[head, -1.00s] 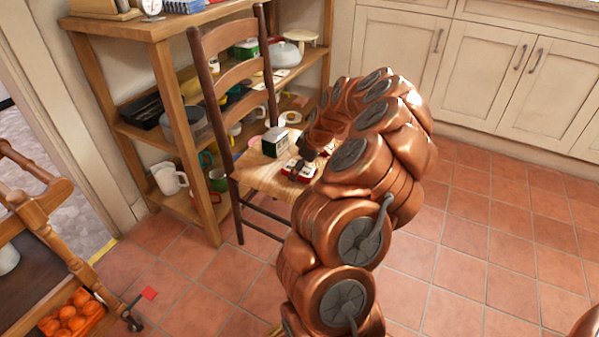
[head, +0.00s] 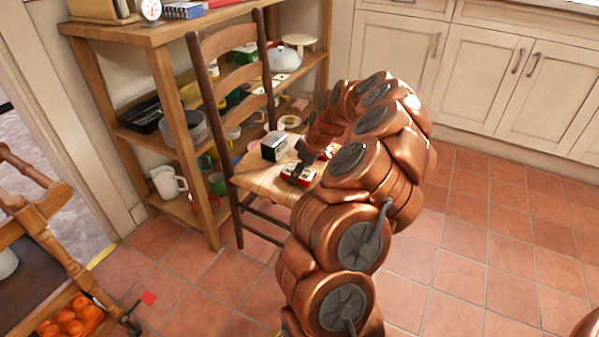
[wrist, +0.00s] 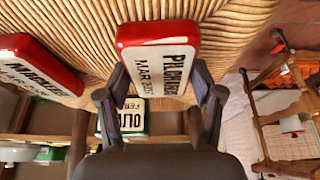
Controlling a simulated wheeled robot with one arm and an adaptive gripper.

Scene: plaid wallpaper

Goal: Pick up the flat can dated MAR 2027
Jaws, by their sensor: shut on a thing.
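A flat red and white can (wrist: 155,45) is between my gripper's (wrist: 158,85) fingers in the wrist view. Its label reads PILCHARDS and MAR 20, with the last digits hard to read. My gripper is shut on this can, over the woven chair seat (wrist: 80,25). A second flat red and white can (wrist: 42,68), labelled MACKEREL, lies to the left, apart from the fingers. In the head view, my gripper (head: 302,160) is low over the chair seat, beside a red and white can (head: 297,176). I cannot tell there whether the held can clears the seat.
A green and white tin (head: 273,146) stands on the seat; it also shows in the wrist view (wrist: 133,118). The chair's back (head: 235,75) rises close by. A loaded wooden shelf (head: 180,120) stands behind. The tiled floor (head: 490,230) to the right is clear.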

